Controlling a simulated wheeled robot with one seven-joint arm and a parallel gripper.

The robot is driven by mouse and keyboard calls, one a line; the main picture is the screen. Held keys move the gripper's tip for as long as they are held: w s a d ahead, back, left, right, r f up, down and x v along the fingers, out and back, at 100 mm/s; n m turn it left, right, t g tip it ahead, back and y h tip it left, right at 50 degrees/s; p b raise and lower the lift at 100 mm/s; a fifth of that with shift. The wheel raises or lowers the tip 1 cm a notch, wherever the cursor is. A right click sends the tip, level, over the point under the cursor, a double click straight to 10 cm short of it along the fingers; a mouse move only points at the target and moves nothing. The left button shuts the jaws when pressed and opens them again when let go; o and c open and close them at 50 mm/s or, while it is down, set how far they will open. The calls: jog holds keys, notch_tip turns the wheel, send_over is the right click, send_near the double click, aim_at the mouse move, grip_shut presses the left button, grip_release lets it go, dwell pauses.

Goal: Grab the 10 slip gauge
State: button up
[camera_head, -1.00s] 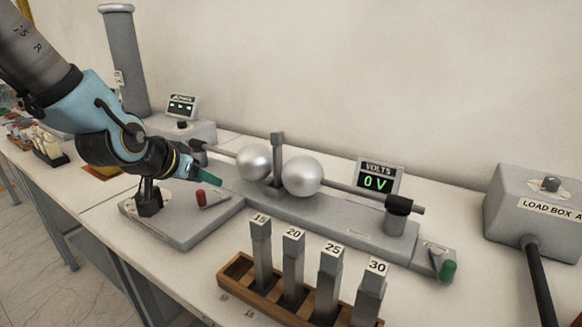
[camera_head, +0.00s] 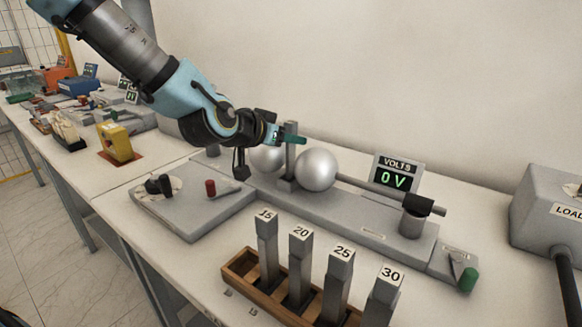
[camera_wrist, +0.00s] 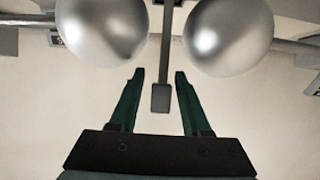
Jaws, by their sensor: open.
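A grey upright bar (camera_head: 290,168) stands between the two silver spheres; I see no number on it, so I cannot tell from a label that it is the 10 slip gauge. In the wrist view the bar's square end (camera_wrist: 160,98) lies between my green fingers. My gripper (camera_head: 297,139) is open, level with the bar's top in the head view, with a visible gap on each side of the bar in the wrist view (camera_wrist: 159,76). The spheres (camera_head: 316,170) flank the bar; the left one is partly hidden by my arm.
A wooden rack (camera_head: 238,272) in front holds gauges marked 15 (camera_head: 266,245), 20 (camera_head: 300,262), 25 (camera_head: 338,280) and 30 (camera_head: 382,295). A load box (camera_head: 550,210) stands at the right.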

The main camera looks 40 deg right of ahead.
jog(key=shift+p+x, duration=0.6)
jog(key=shift+x, duration=1.65)
jog(key=shift+w, duration=0.1)
grip_shut()
